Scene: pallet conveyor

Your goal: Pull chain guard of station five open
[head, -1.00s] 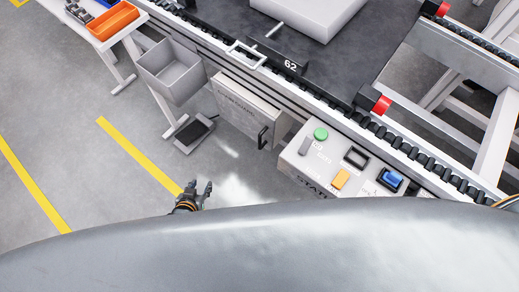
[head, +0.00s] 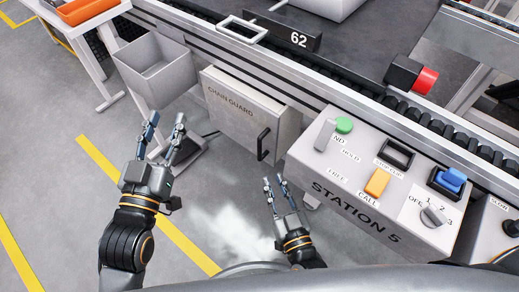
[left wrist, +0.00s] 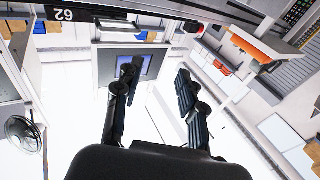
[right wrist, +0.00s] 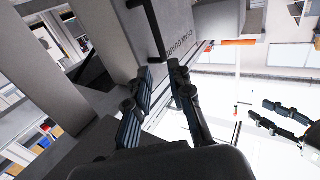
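The chain guard (head: 228,106) is a pale panel with "CHAIN GUARD" lettering, below the conveyor rail and left of the STATION 5 control box (head: 345,208). Its black bar handle (head: 263,144) is on its right side. In the right wrist view the guard (right wrist: 192,22) shows at the top with inverted lettering, and the dark handle (right wrist: 151,30) lies ahead of the fingers. My right gripper (head: 275,183) is open and empty, just below the handle in the head view and apart from it. My left gripper (head: 165,128) is open and empty, left of the guard.
The control box carries buttons and a knob, close right of my right gripper. A grey bin (head: 158,73) and a table with an orange tray (head: 85,10) stand at the upper left. The conveyor rail runs above the guard.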

